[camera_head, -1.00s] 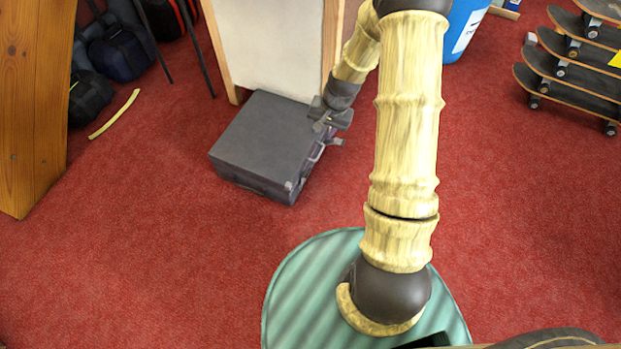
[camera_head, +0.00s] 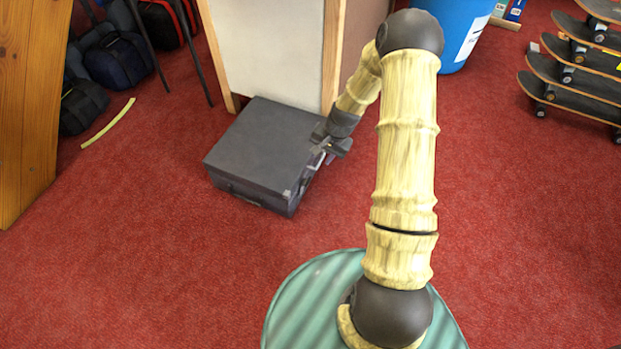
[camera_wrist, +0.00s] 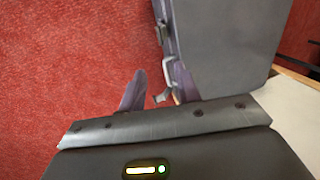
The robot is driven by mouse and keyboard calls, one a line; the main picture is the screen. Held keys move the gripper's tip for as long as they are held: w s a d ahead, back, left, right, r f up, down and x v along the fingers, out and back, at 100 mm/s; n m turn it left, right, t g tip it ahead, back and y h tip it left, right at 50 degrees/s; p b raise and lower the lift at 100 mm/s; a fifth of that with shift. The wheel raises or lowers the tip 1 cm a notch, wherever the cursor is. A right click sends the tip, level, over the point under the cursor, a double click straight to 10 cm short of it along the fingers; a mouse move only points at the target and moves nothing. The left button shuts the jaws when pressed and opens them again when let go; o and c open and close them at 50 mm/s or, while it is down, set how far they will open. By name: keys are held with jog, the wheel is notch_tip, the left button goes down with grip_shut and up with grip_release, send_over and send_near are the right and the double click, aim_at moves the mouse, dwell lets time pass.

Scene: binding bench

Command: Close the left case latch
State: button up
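The dark grey case (camera_head: 258,150) lies flat on the red carpet, its lid down. In the wrist view, the case (camera_wrist: 222,45) fills the upper right, and its edge runs up the picture. A small silver latch (camera_wrist: 163,95) juts out from that edge at the near end. Another silver fitting (camera_wrist: 161,32) shows farther along the edge; I cannot tell exactly what it is. My gripper (camera_wrist: 158,88) is open, its two purple-grey fingers apart with the silver latch showing between them. In the head view, my gripper (camera_head: 328,150) is at the case's right side and hides part of it.
A wooden-edged white cabinet (camera_head: 268,50) stands right behind the case. Bags (camera_head: 115,55) and thin dark legs are at the upper left, beside a yellow strip (camera_head: 108,123). A blue bin (camera_head: 463,30) and skateboards (camera_head: 575,75) are at the upper right.

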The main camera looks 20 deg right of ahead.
aim_at(309, 180)
jog(key=b+x, duration=0.7)
jog(key=x, duration=0.8)
jog(key=shift+a+f+b, duration=0.1)
jog(key=shift+f+b, duration=0.25)
jog(key=shift+b, duration=0.05)
grip_shut()
